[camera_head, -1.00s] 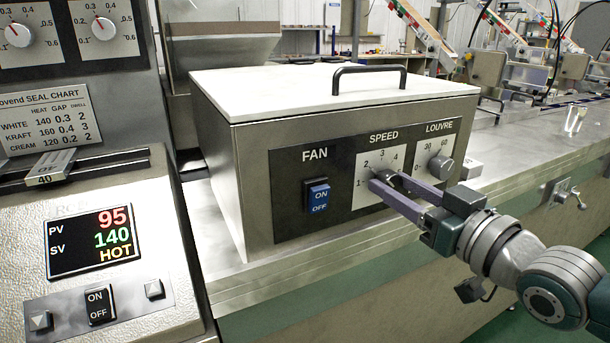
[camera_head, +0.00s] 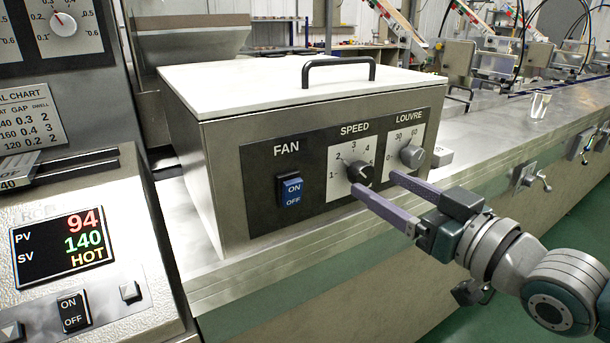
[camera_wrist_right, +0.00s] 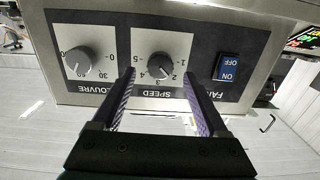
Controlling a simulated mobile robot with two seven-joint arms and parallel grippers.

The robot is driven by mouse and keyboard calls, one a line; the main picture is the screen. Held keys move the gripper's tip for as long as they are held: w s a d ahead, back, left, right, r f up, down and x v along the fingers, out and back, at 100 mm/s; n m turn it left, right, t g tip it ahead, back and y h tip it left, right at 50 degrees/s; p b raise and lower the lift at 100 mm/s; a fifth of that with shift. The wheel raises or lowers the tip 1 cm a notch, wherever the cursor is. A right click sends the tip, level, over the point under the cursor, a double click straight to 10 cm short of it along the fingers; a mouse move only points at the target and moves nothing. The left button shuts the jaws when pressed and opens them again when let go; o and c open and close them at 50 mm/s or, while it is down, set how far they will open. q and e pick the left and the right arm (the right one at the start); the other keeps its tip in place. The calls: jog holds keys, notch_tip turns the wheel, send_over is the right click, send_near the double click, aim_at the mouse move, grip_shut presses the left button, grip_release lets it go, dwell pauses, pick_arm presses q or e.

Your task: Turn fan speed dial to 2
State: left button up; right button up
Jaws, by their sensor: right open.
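The fan speed dial is a round black knob (camera_head: 360,173) on a white scale marked 1 to 5, under the word SPEED. In the right wrist view the knob (camera_wrist_right: 160,66) appears upside down, between my finger tips in the picture. Its pointer seems to lie near 2 to 3, but the mark is too small to read surely. My right gripper (camera_head: 374,181) is open and empty, its purple fingers (camera_wrist_right: 159,74) pointing at the panel. The finger tips look to be in front of the knob, apart from it. My left gripper is not in view.
The grey louvre knob (camera_head: 411,156) is right of the dial, and the blue ON/OFF fan switch (camera_head: 290,190) is left. The box has a white lid with a black handle (camera_head: 339,66). A heater display (camera_head: 64,247) stands at left.

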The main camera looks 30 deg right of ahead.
jog(key=s, duration=0.6)
jog(key=shift+s+d, duration=0.15)
jog(key=shift+d, duration=0.15)
jog(key=shift+r, duration=0.1)
